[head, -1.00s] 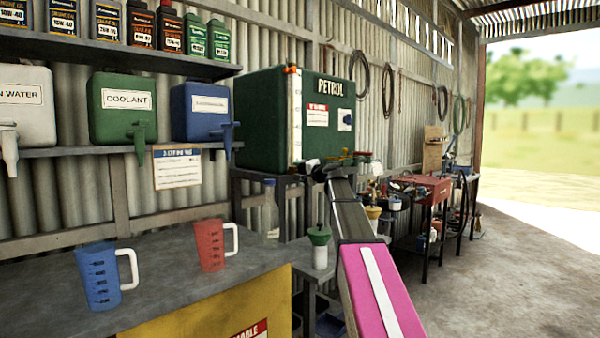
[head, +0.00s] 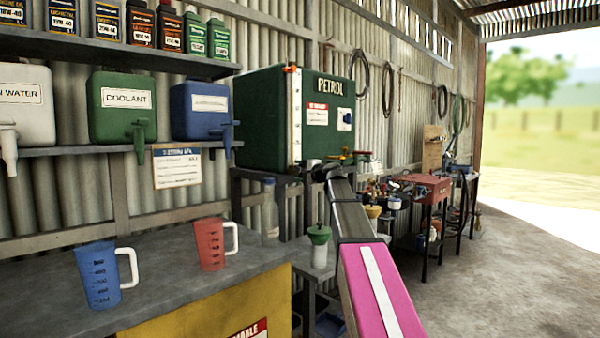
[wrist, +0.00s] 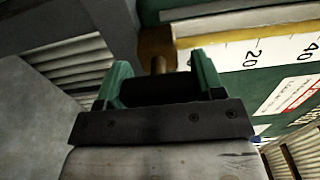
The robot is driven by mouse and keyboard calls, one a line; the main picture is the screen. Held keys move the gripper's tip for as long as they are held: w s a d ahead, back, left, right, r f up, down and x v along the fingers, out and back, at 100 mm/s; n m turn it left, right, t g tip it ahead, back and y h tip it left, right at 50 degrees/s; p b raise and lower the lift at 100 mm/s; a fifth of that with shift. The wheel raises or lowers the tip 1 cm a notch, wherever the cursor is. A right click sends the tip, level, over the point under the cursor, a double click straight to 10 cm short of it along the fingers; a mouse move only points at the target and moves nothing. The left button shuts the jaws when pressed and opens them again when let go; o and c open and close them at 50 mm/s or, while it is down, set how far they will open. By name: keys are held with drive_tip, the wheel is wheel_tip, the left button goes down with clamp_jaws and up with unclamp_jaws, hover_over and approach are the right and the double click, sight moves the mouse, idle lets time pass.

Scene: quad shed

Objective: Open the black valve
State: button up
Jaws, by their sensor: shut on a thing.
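The green petrol tank (head: 268,120) stands on a dark stand by the wall. My gripper (wrist: 160,82) is at the tank's lower front, with its two green fingers on either side of a dark piece, the black valve (wrist: 158,92). It is shut on this valve. A brass stem (wrist: 158,66) rises just beyond the valve, between the fingers. I cannot tell how far the valve is turned.
A blue jug (head: 98,274) and a red jug (head: 210,245) stand on the grey bench (head: 170,275) at left. A green-topped bottle (head: 319,246) stands beside my arm. A red toolbox (head: 428,187) sits further back. The concrete floor (head: 510,270) at right is clear.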

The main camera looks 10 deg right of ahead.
drive_tip(key=o, duration=0.9)
drive_tip(key=v, duration=1.1)
